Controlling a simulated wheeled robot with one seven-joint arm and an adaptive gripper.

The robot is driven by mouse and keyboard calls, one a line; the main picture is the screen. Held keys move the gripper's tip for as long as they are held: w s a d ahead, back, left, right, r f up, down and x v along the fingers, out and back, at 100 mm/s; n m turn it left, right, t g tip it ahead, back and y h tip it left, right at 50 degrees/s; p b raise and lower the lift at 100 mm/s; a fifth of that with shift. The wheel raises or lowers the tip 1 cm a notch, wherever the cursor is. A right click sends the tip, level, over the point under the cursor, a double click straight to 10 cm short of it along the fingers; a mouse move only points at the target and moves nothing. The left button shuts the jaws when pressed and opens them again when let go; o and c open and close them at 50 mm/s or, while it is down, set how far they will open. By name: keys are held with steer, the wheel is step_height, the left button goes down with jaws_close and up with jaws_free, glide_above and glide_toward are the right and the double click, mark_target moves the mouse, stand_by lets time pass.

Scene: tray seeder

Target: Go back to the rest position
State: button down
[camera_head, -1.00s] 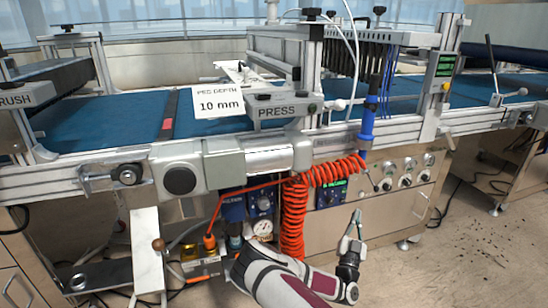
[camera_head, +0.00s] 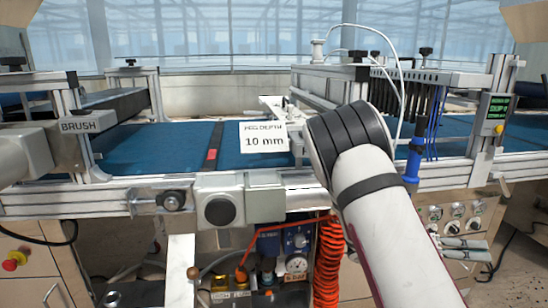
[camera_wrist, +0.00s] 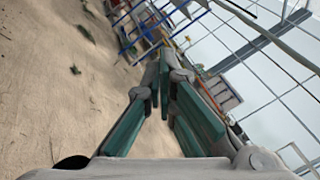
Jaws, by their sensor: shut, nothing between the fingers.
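My gripper shows in the wrist view (camera_wrist: 162,75), with its two green-padded fingers meeting at the tips and nothing between them. It points out over bare, tilted-looking floor, clear of anything within reach. In the head view my raised white and dark-banded arm fills the middle right. Part of my gripper (camera_head: 478,249) shows low at the right, beyond the forearm, in front of the machine's lower panel. The tray seeder (camera_head: 100,190) spans the head view, and my arm hides its PRESS label.
A blue belt (camera_head: 170,145) runs along the seeder, with a 10 mm sign (camera_head: 264,138) and a BRUSH unit (camera_head: 80,125). A coiled orange hose (camera_head: 328,262) hangs below. A blue-handled tool (camera_head: 414,160) stands right of my arm. Sandy floor (camera_wrist: 50,80) is mostly open.

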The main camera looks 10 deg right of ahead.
steer(key=s+a+r+m+t+y, duration=0.4)
steer(key=s+a+m+y, duration=0.5)
steer(key=s+a+m, duration=0.5)
steer(key=s+a+r+m+t+y, duration=0.35)
steer(key=s+a+m+y, duration=0.7)
steer(key=a, duration=0.45)
step_height(320, 180, up, 36)
steer(key=s+t+h+p, duration=0.1)
steer(key=t+p, duration=0.3)
steer(key=p, duration=3)
steer(key=shift+s+h+p, duration=0.35)
steer(key=shift+d, duration=0.1)
